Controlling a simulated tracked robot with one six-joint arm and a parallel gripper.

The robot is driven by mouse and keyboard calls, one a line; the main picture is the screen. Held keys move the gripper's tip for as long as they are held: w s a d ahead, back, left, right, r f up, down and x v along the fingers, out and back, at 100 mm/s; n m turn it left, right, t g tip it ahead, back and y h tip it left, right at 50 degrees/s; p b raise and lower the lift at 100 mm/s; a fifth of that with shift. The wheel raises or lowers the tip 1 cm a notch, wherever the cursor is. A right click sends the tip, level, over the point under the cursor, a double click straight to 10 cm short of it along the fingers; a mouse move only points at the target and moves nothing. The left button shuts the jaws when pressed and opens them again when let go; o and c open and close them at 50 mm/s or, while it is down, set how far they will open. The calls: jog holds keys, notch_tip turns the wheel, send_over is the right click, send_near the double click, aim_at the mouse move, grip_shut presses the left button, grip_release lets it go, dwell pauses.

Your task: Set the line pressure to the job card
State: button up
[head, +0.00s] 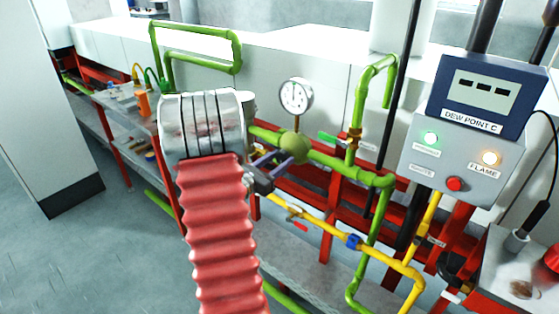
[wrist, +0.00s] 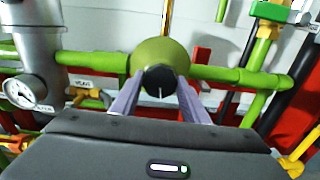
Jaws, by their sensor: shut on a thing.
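The round green regulator (head: 295,143) sits in the green pipe, below a white dial gauge (head: 296,95) with a dark needle; the reading is too small to tell. In the wrist view, the regulator body (wrist: 160,51) carries a black knob (wrist: 159,80) with a white line pointing about straight down. My gripper (head: 278,160) reaches it from the front, and its two grey fingers (wrist: 158,92) are shut on the knob's sides. In the head view the knob is hidden by the fingers. I see no readable job card.
A green-handled valve (head: 330,138) is right of the regulator. Yellow pipes (head: 290,208) run below. A control box (head: 455,165) with green and amber lamps and a red button stands right. A grey cylinder (wrist: 36,50) with another gauge (wrist: 22,92) is left in the wrist view.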

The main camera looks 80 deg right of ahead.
jog(key=shift+s+a+m, duration=0.1)
jog(key=shift+m, duration=2)
jog(key=o, duration=1.1)
jog(key=shift+c, duration=0.2)
jog(key=shift+w+a, duration=0.3)
jog(key=v, duration=1.3)
